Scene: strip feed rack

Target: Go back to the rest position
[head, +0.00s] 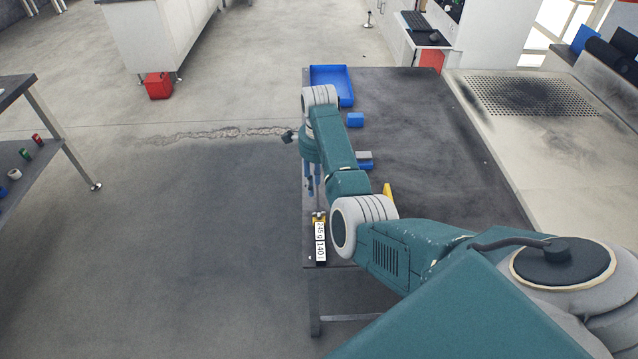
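My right arm comes in from the lower right and reaches over the dark table (440,130). Its wrist is above the table's left edge, and the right gripper (311,182) points down below it. The gripper is small and partly hidden by my own arm, so its fingers cannot be made out as open or shut, and I cannot tell whether it holds anything. My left gripper is not in view.
A blue tray (347,84) and blue block (355,120) are at the table's far left. A blue-grey piece (365,164), yellow piece (388,191) and white label (320,241) lie near my arm. A shelf (15,95) stands left; open floor (190,250) lies between.

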